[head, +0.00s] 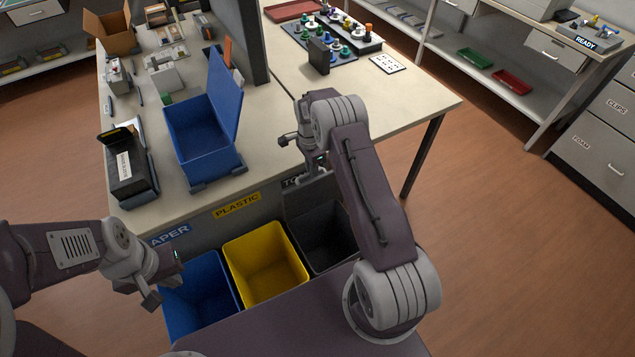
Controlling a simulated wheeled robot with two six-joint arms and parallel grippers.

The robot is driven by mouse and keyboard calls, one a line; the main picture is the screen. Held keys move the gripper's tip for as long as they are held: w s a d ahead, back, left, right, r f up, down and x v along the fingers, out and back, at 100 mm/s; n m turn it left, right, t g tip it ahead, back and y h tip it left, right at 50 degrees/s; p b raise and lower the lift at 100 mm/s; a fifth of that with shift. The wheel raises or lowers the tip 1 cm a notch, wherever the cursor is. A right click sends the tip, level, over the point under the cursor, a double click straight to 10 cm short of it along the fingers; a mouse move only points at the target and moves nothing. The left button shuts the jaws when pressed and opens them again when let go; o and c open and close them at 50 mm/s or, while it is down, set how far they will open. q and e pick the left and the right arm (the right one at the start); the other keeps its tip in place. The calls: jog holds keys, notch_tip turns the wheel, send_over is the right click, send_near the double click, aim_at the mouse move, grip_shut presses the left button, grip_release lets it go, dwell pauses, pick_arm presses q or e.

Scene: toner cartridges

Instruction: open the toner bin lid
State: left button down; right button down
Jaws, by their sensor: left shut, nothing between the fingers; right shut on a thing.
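The toner bin (322,236) is the dark grey bin at the right end of a row of three, below the table edge. Its inside shows from above. A dark panel (318,190), which looks like its lid, stands raised at the bin's back edge, with a label starting "TO" partly hidden. My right gripper (309,174) is at the top of this panel and appears shut on it; my own arm hides part of the contact. My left gripper (160,284) is shut and empty, beside the left edge of the blue bin.
A yellow bin (266,265) and a blue bin (200,297) stand open left of the toner bin. On the table (400,108) are a blue box with a raised lid (205,130), a black box (128,165) and several toner parts. Open floor lies at right.

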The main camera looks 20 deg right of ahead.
jog(key=shift+w+a+f+b, duration=0.1)
jog(key=shift+w+b, duration=0.15)
jog(key=shift+w, duration=0.2)
jog(key=shift+w+f+b, duration=0.15)
jog(key=shift+w+b, duration=0.05)
jog(key=shift+w, duration=0.3)
jog(key=shift+w+a+f+b, duration=0.1)
jog(key=shift+w+b, duration=0.15)
jog(key=shift+w, duration=0.2)
jog(key=shift+d, duration=0.1)
jog(key=c, duration=1.5)
grip_release()
jog(key=shift+o, duration=0.2)
jog(key=shift+r, duration=0.15)
jog(key=shift+w, duration=0.2)
jog(key=shift+d+r, duration=0.1)
jog(key=shift+r, duration=0.05)
